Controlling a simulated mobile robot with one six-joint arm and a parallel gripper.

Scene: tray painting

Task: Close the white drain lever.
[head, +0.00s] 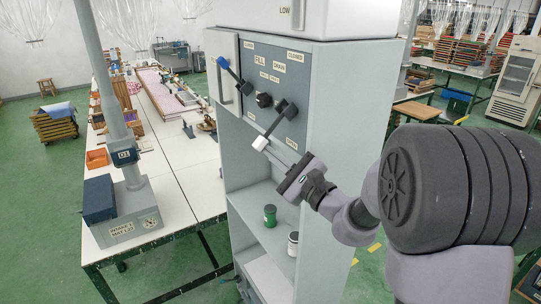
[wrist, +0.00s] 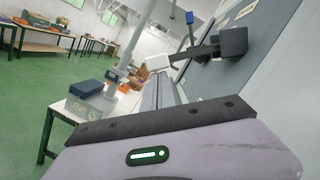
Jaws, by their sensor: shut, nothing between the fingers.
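The drain lever has a white handle (head: 259,143) on a black arm, which runs down and left from its black pivot block (head: 288,109) on the grey panel. An OPEN label sits below the pivot and a CLOSED label higher up. My gripper (head: 267,149) is shut and empty, its tips right by the white handle. In the wrist view my gripper's fingers (wrist: 165,90) point toward the white handle (wrist: 160,62), which shows just beyond the tips. I cannot tell whether they touch. The pivot block (wrist: 234,41) is to the right there.
A blue-tipped fill lever (head: 222,62) and a black knob (head: 264,100) are on the same panel. A green can (head: 270,215) and a white can (head: 293,243) stand on the shelf below. A long white table (head: 165,165) is at the left.

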